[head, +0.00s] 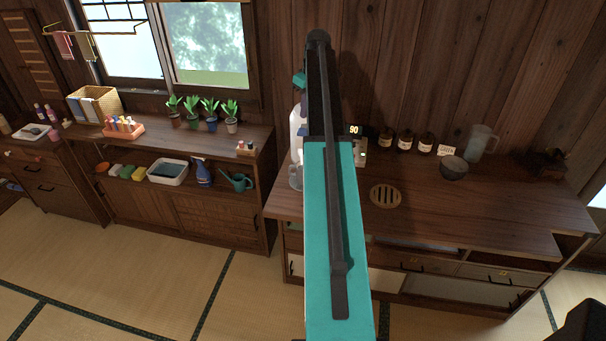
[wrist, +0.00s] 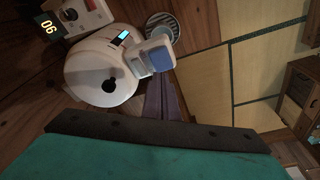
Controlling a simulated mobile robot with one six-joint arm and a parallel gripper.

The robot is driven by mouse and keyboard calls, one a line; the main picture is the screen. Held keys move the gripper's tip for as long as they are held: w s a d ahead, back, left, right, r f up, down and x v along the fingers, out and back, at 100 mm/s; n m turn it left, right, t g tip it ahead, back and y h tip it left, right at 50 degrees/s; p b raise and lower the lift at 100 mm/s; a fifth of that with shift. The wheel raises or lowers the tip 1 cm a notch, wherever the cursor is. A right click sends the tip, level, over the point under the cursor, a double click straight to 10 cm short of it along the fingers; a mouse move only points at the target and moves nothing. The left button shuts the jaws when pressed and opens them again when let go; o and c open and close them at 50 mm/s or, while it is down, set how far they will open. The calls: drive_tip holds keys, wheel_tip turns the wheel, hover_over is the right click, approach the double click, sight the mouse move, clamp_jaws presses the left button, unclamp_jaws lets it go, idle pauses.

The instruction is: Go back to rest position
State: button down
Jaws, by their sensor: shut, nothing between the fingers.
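My teal and black arm (head: 335,220) stands folded upright in the middle of the head view, in front of the right counter. Its fingertips cannot be made out in either view. In the wrist view, a teal part of my arm with a dark bar fills the bottom edge. A white rounded appliance (wrist: 105,75) with a blue-grey top part lies below the wrist camera. In the head view the appliance (head: 296,130) shows only as a strip left of my arm; the rest is hidden.
The right counter (head: 480,205) holds a round slatted trivet (head: 385,196), a dark bowl (head: 453,168), a clear pitcher (head: 481,143), several jars and a display reading 90 (head: 353,130). The left cabinet (head: 170,130) carries potted plants and a basket (head: 94,104). The tatami floor (head: 190,285) in front is clear.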

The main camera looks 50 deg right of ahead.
drive_tip(key=shift+r, duration=0.65)
